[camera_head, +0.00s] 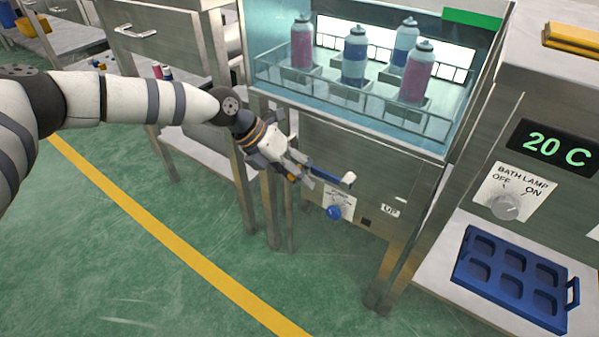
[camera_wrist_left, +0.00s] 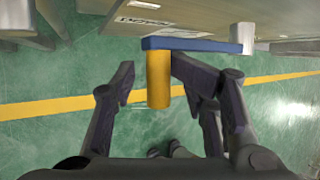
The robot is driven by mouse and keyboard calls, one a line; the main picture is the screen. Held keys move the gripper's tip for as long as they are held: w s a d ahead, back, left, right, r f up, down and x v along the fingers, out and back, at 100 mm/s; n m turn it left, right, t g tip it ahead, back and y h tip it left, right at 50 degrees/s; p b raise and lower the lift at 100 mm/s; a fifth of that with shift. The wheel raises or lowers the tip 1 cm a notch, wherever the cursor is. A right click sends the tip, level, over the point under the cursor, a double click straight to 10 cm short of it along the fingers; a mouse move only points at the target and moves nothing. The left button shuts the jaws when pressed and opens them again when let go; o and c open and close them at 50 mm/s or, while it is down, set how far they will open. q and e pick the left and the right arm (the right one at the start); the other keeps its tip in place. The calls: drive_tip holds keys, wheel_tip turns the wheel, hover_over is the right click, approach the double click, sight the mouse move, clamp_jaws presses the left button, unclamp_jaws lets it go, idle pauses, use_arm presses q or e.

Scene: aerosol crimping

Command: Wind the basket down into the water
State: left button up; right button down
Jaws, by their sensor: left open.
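The wire basket (camera_head: 320,85) sits inside the glass-fronted bath and carries several upright spray cans, pink and blue. Where the water surface lies against it is hard to tell. On the bath's front is a crank with a blue arm (camera_head: 327,173) and a pale hub (camera_head: 348,180). The wrist view shows the blue arm (camera_wrist_left: 200,44) and its yellow grip (camera_wrist_left: 158,80). My left gripper (camera_head: 303,172) is at the crank's left end. Its fingers (camera_wrist_left: 153,76) are open on either side of the yellow grip, the right one very close to it. My right gripper is out of view.
Below the crank are a blue knob (camera_head: 333,212) and an "UP" label (camera_head: 389,210). To the right are a green "20 C" display (camera_head: 557,144), a bath lamp switch (camera_head: 506,206) and a blue tray (camera_head: 512,278). Green floor with a yellow line (camera_head: 190,255) lies clear in front.

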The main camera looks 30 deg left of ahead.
use_arm(q)
drive_tip(key=shift+a+r, duration=0.15)
drive_tip(key=shift+a, duration=0.1)
drive_tip(key=shift+a+r, duration=0.1)
drive_tip(key=shift+r, duration=0.05)
drive_tip(key=v, duration=1.1)
drive_tip(key=shift+s+r, duration=0.2)
